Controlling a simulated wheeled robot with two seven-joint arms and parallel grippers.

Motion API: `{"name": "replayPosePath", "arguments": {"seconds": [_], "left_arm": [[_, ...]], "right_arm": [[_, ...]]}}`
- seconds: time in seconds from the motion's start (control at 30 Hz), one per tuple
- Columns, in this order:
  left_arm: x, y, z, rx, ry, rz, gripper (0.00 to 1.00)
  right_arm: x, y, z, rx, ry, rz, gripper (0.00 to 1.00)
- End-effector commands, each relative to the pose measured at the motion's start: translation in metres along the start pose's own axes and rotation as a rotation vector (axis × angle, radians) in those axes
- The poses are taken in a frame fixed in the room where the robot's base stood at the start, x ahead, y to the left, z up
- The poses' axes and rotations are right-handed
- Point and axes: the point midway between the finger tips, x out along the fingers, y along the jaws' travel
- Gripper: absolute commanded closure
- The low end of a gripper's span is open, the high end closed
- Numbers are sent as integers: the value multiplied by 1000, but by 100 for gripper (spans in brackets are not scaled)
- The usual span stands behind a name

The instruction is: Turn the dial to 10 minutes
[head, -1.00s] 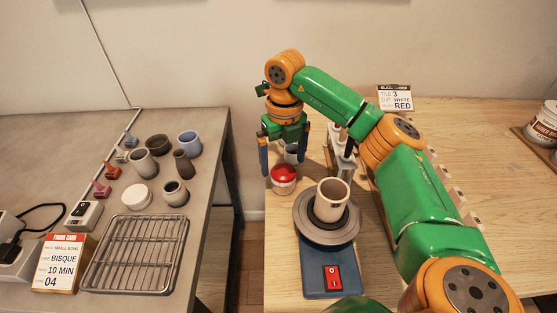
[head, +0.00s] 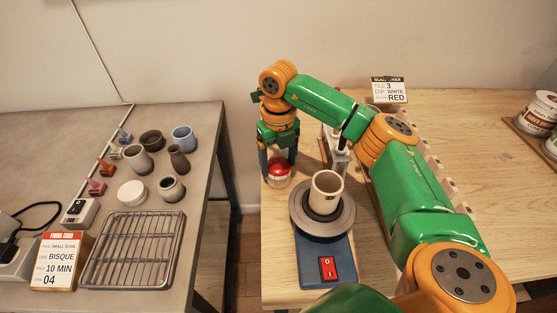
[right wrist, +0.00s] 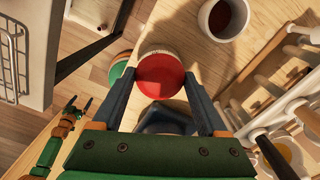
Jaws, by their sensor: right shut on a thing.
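The dial is a round timer with a red domed top (head: 279,170) and a pale base, near the left edge of the wooden table. In the right wrist view the red dome (right wrist: 160,76) sits between the fingertips. My right gripper (head: 278,164) points down, shut on the red dome with one finger on each side. No minute marks can be read. The firing card (head: 60,262) on the grey table reads bisque, 10 min. A small orange and green arm end, seemingly my left gripper (right wrist: 80,107), shows low at left in the right wrist view, too small to judge.
A wheel (head: 322,222) with a beige cup (head: 325,190) and red switch stands close to the timer's right. A tool rack (head: 338,148) is behind it. A gap separates the wooden table from the grey table, which holds several pots and a wire rack (head: 132,250).

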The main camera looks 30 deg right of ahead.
Motion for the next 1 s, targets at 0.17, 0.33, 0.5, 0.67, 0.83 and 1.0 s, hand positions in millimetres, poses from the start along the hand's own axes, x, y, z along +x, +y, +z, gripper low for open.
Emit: {"name": "replayPosePath", "arguments": {"seconds": [0.17, 0.33, 0.5, 0.67, 0.83, 1.0], "left_arm": [[0, 0, 0, 0, 0, 0, 0], [-1, 0, 0, 0, 0, 0, 0], [-1, 0, 0, 0, 0, 0, 0], [-2, 0, 0, 0, 0, 0, 0], [-3, 0, 0, 0, -1, 0, 0], [-3, 0, 0, 0, -1, 0, 0]], "right_arm": [[0, 0, 0, 11, 0, 0, 80], [0, 0, 0, 29, 0, 0, 80], [0, 0, 0, 50, 0, 0, 80], [0, 0, 0, 76, 0, 0, 80], [0, 0, 0, 109, 0, 0, 80], [0, 0, 0, 123, 0, 0, 80]]}}
